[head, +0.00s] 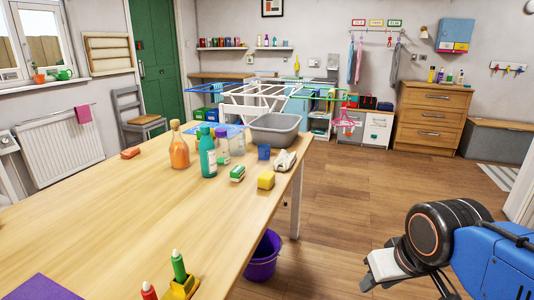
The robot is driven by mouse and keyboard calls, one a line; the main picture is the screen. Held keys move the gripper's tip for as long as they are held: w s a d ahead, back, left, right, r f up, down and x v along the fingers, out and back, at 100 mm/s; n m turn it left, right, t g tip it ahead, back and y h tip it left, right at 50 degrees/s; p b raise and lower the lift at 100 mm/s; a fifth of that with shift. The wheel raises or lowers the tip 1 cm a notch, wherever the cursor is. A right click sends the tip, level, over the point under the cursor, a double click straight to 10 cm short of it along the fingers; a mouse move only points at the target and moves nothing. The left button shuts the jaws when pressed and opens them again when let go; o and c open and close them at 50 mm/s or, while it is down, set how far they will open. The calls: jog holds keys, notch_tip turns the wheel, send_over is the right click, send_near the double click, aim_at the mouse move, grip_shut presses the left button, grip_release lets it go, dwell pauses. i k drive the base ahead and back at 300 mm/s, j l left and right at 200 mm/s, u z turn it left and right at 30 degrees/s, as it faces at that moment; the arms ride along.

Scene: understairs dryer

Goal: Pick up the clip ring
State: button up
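A small pink hanging thing (347,122), perhaps the clip ring, is at the right end of the drying rack (262,95), beyond the table. It is too small for me to make out any clips. My gripper (384,268) is at the lower right, over the wooden floor and right of the table, far nearer to me than the pink thing. Its pale finger part shows, but whether it is open or shut is unclear. I see nothing held in it.
The long wooden table (110,215) fills the left, with bottles, sponges and a grey basin (275,128) on it. A purple bucket (263,256) stands on the floor by its right edge. Open floor (400,185) lies right of the table, up to the wooden drawers (430,117).

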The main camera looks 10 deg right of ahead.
aim_at(345, 109)
jog(key=i+l+z, duration=0.25)
jog(key=i+l, duration=0.25)
jog(key=i, duration=0.55)
jog(key=i+l+z, duration=0.3)
jog(key=i, duration=0.75)
jog(key=i+z, duration=0.25)
jog(key=i, duration=0.85)
